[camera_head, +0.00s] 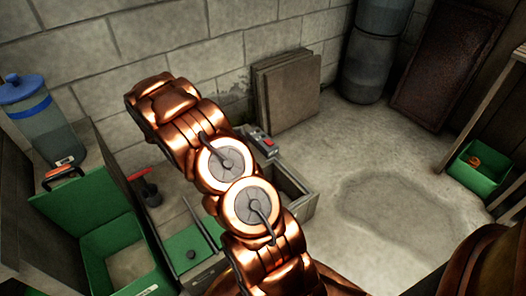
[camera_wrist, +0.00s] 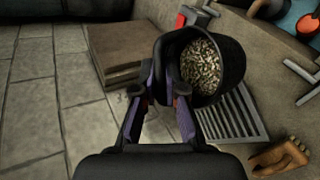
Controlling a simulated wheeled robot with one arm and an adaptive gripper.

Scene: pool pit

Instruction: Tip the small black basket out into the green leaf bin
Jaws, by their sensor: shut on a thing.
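In the wrist view my gripper (camera_wrist: 163,92) is shut on the near rim of a small black basket (camera_wrist: 233,66). The basket holds many small pale bits, and its open mouth faces the camera. Its tilt against the floor is hard to tell. In the head view a green bin (camera_head: 93,248) stands at the lower left with its lid (camera_head: 88,208) raised; its inside looks pale and mostly bare. This bin is not clearly seen in the wrist view. My gripper and the basket do not show in the head view; my arm's copper links hide that area.
Slabs (camera_head: 287,88) lean on the back wall. A blue-lidded container (camera_head: 40,118) stands at the left. A small green box (camera_head: 478,172) with an orange thing inside sits at the right. The wrist view shows a grate (camera_wrist: 232,117). The middle-right floor is clear.

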